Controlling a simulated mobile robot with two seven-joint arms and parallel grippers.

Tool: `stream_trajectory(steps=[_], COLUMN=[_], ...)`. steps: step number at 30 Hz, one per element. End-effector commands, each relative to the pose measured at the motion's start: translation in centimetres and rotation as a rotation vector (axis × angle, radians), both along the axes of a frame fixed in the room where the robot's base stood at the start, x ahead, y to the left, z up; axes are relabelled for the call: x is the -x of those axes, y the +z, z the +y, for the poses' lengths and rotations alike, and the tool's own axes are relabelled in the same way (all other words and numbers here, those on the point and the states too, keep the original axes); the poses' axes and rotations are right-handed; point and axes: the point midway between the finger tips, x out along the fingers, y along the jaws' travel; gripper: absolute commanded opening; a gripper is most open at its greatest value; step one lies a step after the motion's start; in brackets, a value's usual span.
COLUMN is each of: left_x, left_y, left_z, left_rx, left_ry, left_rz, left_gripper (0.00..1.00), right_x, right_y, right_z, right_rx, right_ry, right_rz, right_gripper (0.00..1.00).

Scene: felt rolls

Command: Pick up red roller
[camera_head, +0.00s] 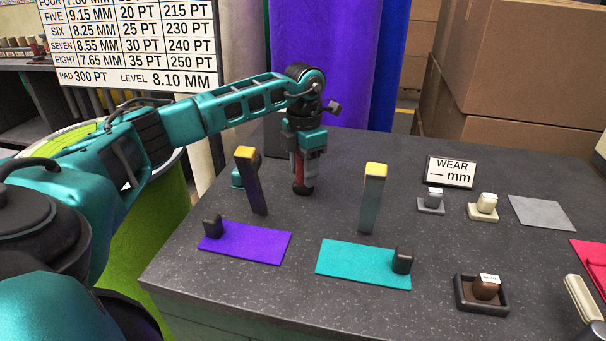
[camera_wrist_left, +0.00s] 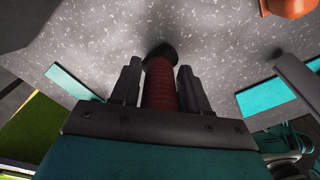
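The red roller (camera_head: 299,163) is upright at the back of the dark table, with a black lower end. My left gripper (camera_head: 304,158) points down over it. In the left wrist view the ribbed red roller (camera_wrist_left: 160,86) lies between the two dark fingers of my left gripper (camera_wrist_left: 160,80), which sit close against both its sides. The gripper looks shut on it. I cannot tell whether the roller's lower end touches the table. My right gripper is in neither view.
Two yellow-topped posts stand left (camera_head: 251,182) and right (camera_head: 373,200) of the roller. A purple felt piece (camera_head: 250,243) and a teal one (camera_head: 350,265) lie in front, each with a dark block. A WEAR sign (camera_head: 450,172) and small blocks stand to the right. Tall felt rolls (camera_head: 322,70) rise behind.

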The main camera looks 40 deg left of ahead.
Motion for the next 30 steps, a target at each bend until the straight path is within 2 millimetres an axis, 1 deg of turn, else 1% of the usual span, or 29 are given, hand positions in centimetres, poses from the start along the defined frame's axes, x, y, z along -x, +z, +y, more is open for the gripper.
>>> stream_trajectory(steps=[1, 12, 14, 25, 30], left_x=[0.0, 0.0, 0.0, 0.0, -0.1], left_y=[0.0, 0.0, 0.0, 0.2, 1.5], left_z=[0.0, 0.0, 0.0, 0.0, 0.0], left_rx=[0.0, 0.0, 0.0, 0.001, 0.001], left_ry=[0.0, 0.0, 0.0, 0.0, 0.0], left_rz=[0.0, -0.001, -0.001, -0.002, -0.005], left_gripper=[0.4, 0.04, 0.0, 0.0, 0.0], right_x=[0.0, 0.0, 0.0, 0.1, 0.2], right_y=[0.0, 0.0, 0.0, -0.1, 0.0], right_z=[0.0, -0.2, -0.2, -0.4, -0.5], right_rx=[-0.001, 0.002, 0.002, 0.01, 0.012], right_ry=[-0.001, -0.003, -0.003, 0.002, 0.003], right_rz=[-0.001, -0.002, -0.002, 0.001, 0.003], right_gripper=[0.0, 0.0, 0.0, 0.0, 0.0])
